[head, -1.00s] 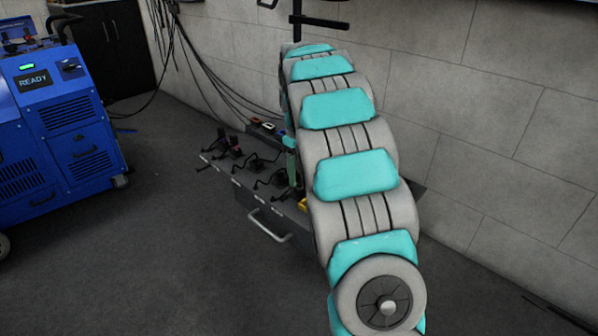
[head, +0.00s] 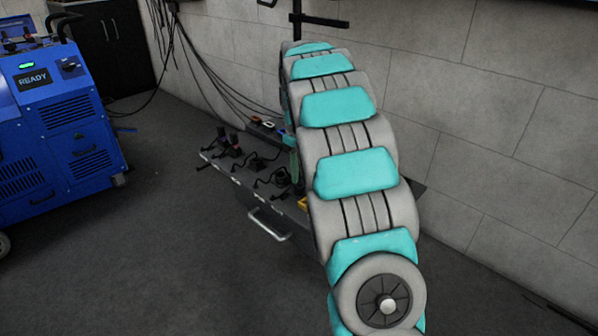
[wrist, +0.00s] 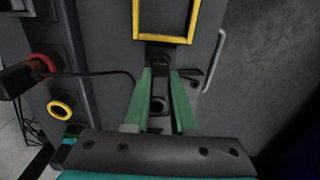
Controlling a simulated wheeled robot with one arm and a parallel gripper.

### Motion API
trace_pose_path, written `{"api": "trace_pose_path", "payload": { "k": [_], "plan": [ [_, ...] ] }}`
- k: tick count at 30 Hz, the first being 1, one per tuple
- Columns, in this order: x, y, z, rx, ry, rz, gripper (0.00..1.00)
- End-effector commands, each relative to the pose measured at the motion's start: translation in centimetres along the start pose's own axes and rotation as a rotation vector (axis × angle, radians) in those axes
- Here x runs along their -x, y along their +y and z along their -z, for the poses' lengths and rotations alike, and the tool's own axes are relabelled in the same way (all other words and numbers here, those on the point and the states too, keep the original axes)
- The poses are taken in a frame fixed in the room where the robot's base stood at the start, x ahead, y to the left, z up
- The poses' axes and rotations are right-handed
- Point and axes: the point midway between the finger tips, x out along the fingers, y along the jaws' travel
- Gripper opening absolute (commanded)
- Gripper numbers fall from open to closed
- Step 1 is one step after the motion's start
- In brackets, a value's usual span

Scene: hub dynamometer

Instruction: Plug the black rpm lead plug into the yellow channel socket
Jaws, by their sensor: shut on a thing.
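In the wrist view my gripper (wrist: 160,76) has green fingers shut on a black plug (wrist: 158,60), held over the dark panel. The plug's lower end is partly hidden between the fingers. A yellow ring socket (wrist: 60,107) lies on the panel to the left of the fingers, apart from the held plug. In the head view the gripper is mostly hidden behind my arm; only a green strip of it (head: 294,166) shows.
A red ring socket (wrist: 44,62) above the yellow one has a black plug (wrist: 16,80) and cable at it. A yellow rectangular frame (wrist: 137,20) is just beyond the fingertips. Several dark plugs and leads stand on the grey bench (head: 240,182), which has a handle (head: 270,224).

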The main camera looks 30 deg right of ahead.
Motion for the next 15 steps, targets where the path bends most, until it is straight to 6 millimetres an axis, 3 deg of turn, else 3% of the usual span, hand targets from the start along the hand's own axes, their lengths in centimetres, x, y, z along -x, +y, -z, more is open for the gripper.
{"api": "trace_pose_path", "payload": {
  "k": [15],
  "plan": [
    [1.7,0.0,0.0,0.0,0.0,0.0,0.0]
  ]
}}
